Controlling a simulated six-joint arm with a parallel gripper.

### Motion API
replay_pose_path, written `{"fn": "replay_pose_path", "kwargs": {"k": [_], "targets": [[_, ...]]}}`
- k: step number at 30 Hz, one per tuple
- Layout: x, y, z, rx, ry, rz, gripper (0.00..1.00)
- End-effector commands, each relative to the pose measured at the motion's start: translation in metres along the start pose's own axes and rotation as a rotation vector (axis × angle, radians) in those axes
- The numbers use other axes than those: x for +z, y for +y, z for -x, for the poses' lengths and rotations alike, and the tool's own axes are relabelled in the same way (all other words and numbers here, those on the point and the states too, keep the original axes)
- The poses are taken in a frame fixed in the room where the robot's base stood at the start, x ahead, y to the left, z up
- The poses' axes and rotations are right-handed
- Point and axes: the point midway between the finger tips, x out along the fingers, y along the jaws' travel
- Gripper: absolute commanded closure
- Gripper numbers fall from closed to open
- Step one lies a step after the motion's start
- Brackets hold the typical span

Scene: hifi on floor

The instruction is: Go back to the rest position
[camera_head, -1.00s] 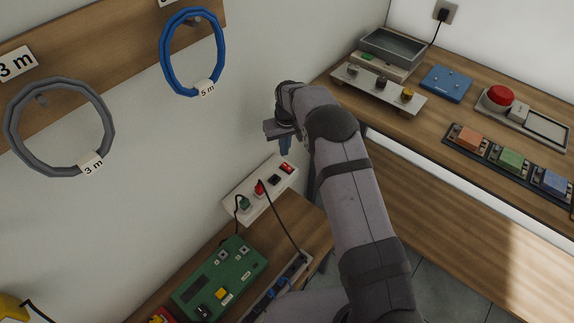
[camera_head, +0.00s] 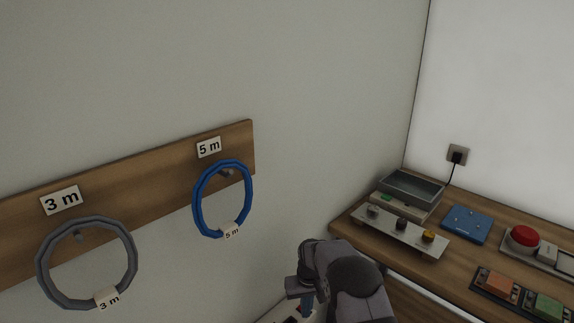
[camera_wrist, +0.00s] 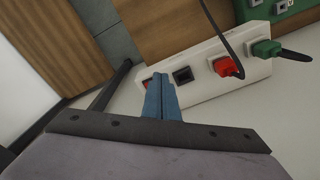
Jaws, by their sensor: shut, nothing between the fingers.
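Behind the fingertips in that view is a white socket strip (camera_wrist: 207,82) with a red plug (camera_wrist: 226,67), a green plug (camera_wrist: 266,48) and a dark square socket. The fingers overlap the strip in the picture; I cannot tell how far apart they are. In the head view the strip is mostly hidden by my arm.
A wooden board carries a grey cable ring (camera_head: 43,277) and a blue cable ring (camera_head: 197,207) left of my arm. The right bench (camera_head: 463,262) holds a metal tray (camera_head: 413,186), a knob panel (camera_head: 398,233), a blue plate (camera_head: 466,224) and a red button (camera_head: 524,236).

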Motion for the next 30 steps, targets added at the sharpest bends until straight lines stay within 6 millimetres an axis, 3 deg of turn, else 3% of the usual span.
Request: {"fn": "replay_pose_path", "kwargs": {"k": [1,3,7,11,18,24,27,30], "targets": [[0.029,-0.001,-0.016,-0.001,-0.062,-0.006,1.0],[0.067,-0.002,-0.028,-0.002,-0.135,-0.015,1.0],[0.13,-0.003,-0.026,-0.001,-0.239,-0.03,1.0],[0.186,-0.003,-0.003,-0.001,-0.31,-0.045,1.0],[0.28,0.0,0.064,-0.002,-0.381,-0.078,1.0],[0.337,0.001,0.118,-0.005,-0.368,-0.106,1.0],[0.352,0.002,0.141,-0.004,-0.33,-0.122,1.0],[0.353,0.005,0.161,-0.002,-0.268,-0.138,1.0]]}}
